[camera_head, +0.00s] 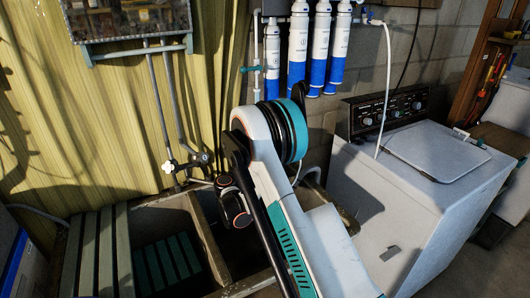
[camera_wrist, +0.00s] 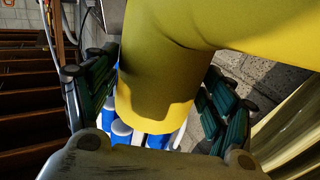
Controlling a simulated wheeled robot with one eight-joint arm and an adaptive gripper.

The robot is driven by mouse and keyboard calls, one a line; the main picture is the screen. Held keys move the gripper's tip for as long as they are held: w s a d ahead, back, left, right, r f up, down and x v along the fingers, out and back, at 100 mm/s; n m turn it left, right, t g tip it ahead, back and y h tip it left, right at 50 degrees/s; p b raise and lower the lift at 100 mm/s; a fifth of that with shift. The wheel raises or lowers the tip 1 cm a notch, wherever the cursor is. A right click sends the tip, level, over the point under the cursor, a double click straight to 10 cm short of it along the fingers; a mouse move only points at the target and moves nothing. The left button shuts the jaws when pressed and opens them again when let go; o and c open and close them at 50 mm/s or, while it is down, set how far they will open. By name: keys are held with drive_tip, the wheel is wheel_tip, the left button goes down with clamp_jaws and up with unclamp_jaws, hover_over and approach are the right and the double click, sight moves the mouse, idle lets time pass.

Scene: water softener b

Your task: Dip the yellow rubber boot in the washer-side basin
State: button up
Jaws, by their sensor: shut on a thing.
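The yellow rubber boot (camera_wrist: 165,85) fills the upper middle of the wrist view, between the two dark green fingers of my gripper (camera_wrist: 160,72). My gripper is shut on the boot. In the head view my arm hides the fingers and the boot. A double sink stands below my arm there. Its washer-side basin (camera_head: 238,247) is the right one, dark inside and partly covered by my arm. My wrist appears over the sink in that view; the boot's height above the basin cannot be told.
The left basin (camera_head: 150,235) has green slats in it, with a slatted board (camera_head: 95,250) to its left. A faucet (camera_head: 185,165) stands behind the sink. The white washer (camera_head: 400,200) is close on the right. Blue and white filter cylinders (camera_head: 320,45) hang on the wall behind.

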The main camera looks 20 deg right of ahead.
wheel_tip(320, 180, down, 32)
drive_tip(key=b, duration=1.1)
drive_tip(key=shift+r, duration=0.2)
idle(0.5)
drive_tip(key=shift+d, duration=0.2)
idle(0.5)
drive_tip(key=shift+d, duration=0.3)
drive_tip(key=shift+a, duration=0.1)
drive_tip(key=shift+a, duration=0.35)
drive_tip(key=shift+d, duration=0.45)
idle(0.4)
